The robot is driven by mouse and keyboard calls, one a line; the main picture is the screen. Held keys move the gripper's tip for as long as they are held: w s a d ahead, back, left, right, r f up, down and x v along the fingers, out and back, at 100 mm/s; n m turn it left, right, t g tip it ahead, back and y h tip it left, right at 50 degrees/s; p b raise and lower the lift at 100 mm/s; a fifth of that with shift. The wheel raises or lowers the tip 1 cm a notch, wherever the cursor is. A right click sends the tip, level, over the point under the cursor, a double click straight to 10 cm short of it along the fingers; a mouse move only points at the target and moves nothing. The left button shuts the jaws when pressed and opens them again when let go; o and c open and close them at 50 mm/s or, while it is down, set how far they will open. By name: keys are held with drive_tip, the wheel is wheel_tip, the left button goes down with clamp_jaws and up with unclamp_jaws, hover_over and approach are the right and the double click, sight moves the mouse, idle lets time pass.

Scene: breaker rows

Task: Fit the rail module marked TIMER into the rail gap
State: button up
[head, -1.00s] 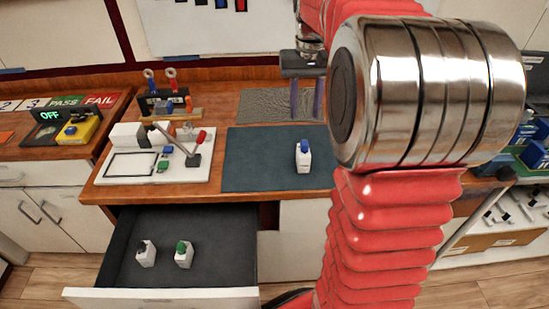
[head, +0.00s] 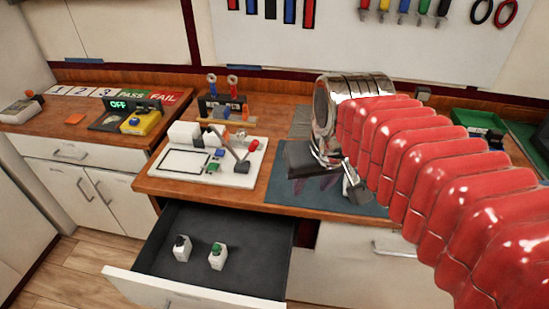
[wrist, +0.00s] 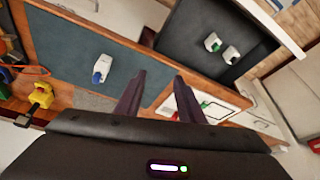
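Three white modules show, with blue, black and green tops; no TIMER marking is legible. The blue-topped module (wrist: 103,67) lies on the dark mat (wrist: 62,45) in the wrist view; my arm and gripper hide it in the head view. The black-topped module (head: 182,248) and the green-topped module (head: 217,256) stand in the open drawer (head: 250,262). My gripper (head: 314,184) is over the mat (head: 285,196), fingers apart and empty. In the wrist view my gripper (wrist: 160,76) is to the right of the blue-topped module. I cannot make out the rail gap.
A white board (head: 232,172) with a lever (head: 238,157) stands left of the mat. A yellow box (head: 141,122) and OFF display (head: 119,105) are farther left. The drawer juts out below the bench. A green tray (head: 480,121) is at the right.

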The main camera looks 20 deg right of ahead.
drive_tip(key=s+a+f+n+t, duration=0.1)
drive_tip(key=s+a+f, duration=0.2)
drive_tip(key=s, duration=0.1)
drive_tip(key=shift+s+a, duration=0.3)
drive_tip(key=shift+s, duration=0.1)
drive_tip(key=shift+f, duration=0.1)
drive_tip(key=o, duration=0.3)
drive_tip(key=shift+d, duration=0.15)
drive_tip(key=shift+o, duration=0.4)
drive_tip(key=shift+w+d+f+m+g, duration=0.2)
drive_tip(key=shift+w+d+f, duration=0.1)
drive_tip(key=shift+d+f, duration=0.25)
drive_tip(key=shift+w+d+f+m+g, duration=0.2)
drive_tip(key=shift+w+d+f, duration=0.15)
drive_tip(key=shift+d, duration=0.2)
drive_tip(key=w+d+r+m+g, duration=0.2)
drive_tip(key=w+d, duration=0.6)
drive_tip(key=d, duration=0.2)
drive_tip(key=w+d+r+m+g, duration=0.2)
drive_tip(key=w+d+r, duration=0.1)
drive_tip(key=w+d, duration=0.5)
drive_tip(key=d, duration=0.3)
drive_tip(key=shift+w+d+g, duration=0.25)
drive_tip(key=shift+w+g, duration=0.05)
drive_tip(key=shift+w, duration=0.1)
